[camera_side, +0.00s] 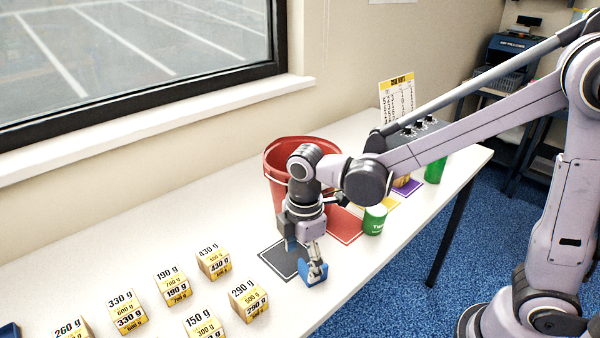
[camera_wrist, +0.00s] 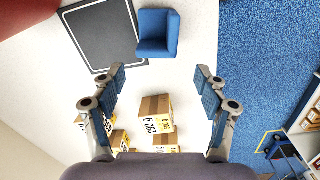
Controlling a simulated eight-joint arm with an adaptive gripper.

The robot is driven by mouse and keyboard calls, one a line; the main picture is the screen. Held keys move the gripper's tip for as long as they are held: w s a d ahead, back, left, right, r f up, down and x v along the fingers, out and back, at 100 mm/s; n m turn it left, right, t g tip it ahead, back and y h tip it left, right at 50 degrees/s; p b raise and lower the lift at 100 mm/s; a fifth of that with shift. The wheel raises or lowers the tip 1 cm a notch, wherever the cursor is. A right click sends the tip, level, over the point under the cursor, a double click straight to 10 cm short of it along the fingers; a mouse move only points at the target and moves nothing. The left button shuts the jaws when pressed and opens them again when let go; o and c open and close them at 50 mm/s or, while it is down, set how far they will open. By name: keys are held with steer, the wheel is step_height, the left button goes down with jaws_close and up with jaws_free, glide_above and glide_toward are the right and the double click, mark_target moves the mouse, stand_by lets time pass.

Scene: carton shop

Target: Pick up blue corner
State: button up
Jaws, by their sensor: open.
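The blue corner (camera_wrist: 158,34) is a small angled block on the white table, at the right edge of the black square mat (camera_wrist: 103,38) in the wrist view. In the side view the blue corner (camera_side: 304,273) is partly hidden by a finger, at the mat's near right edge. My gripper (camera_wrist: 160,76) is open and empty, its blue-padded fingers spread wide. In the wrist view the corner shows above the gap between the fingertips. In the side view my gripper (camera_side: 302,256) points down over the mat and corner; whether it touches the corner cannot be told.
Several labelled weight boxes (camera_side: 248,300) stand on the table at the near left. A red bin (camera_side: 277,165) stands behind my gripper. The table's front edge drops to blue carpet (camera_side: 400,300).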

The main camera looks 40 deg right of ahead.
mark_target(304, 266)
steer(key=shift+w+d+f, duration=0.1)
steer(key=shift+d+f, duration=0.05)
steer(key=shift+f, duration=0.8)
steer(key=shift+w+d+f, duration=0.1)
steer(key=shift+d+f, duration=0.1)
steer(key=shift+f, duration=0.7)
steer(key=shift+d+f, duration=0.15)
steer(key=shift+f, duration=0.8)
steer(key=c, duration=0.8)
